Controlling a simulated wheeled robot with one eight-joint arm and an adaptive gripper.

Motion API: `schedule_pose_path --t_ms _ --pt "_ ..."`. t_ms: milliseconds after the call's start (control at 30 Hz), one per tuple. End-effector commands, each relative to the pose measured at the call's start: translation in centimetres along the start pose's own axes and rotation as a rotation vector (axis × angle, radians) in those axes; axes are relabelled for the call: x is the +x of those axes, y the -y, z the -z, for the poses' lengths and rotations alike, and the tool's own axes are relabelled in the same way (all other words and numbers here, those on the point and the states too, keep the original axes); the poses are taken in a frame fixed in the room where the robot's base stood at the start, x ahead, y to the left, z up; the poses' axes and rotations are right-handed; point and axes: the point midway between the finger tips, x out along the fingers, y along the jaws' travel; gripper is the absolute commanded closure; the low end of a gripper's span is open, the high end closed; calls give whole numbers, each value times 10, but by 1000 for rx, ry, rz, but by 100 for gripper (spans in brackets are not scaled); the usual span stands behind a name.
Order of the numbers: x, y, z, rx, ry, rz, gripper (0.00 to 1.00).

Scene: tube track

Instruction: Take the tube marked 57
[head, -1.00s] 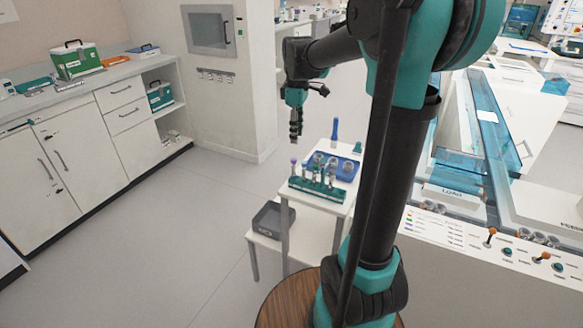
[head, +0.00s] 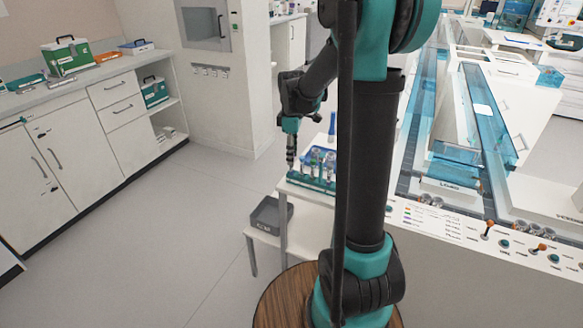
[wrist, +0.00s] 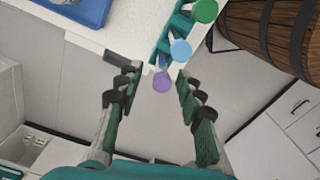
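My gripper (head: 291,160) points down at the left end of a teal tube rack (head: 312,184) on a small white table. In the wrist view my gripper (wrist: 153,84) is open, with a finger on each side of a purple-capped tube (wrist: 162,82); I see no contact. A blue-capped tube (wrist: 180,51) and a green-capped tube (wrist: 204,12) stand in the same rack (wrist: 166,42), farther along from the fingers. No number is readable on any tube, so I cannot tell which is marked 57.
A blue tray (wrist: 88,10) lies behind the rack. A blue bottle (head: 332,122) stands on the table. A grey bin (head: 268,216) sits on the lower shelf. The floor left of the table is clear. A counter with cabinets (head: 70,150) is at the left.

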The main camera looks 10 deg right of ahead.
Motion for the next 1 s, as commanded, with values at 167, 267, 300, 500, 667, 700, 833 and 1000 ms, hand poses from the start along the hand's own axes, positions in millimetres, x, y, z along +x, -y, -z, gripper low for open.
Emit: schedule_pose_path --t_ms 167,267,300,500,667,700,833,1000 --pt "23 2 1 0 0 0 63" --pt "36 2 2 0 0 0 63" --pt "41 2 2 0 0 0 63" --pt "50 2 2 0 0 0 63" --pt "50 2 2 0 0 0 63" --pt "50 2 2 0 0 0 68" --pt "50 2 2 0 0 0 84" --pt "50 2 2 0 0 0 100"
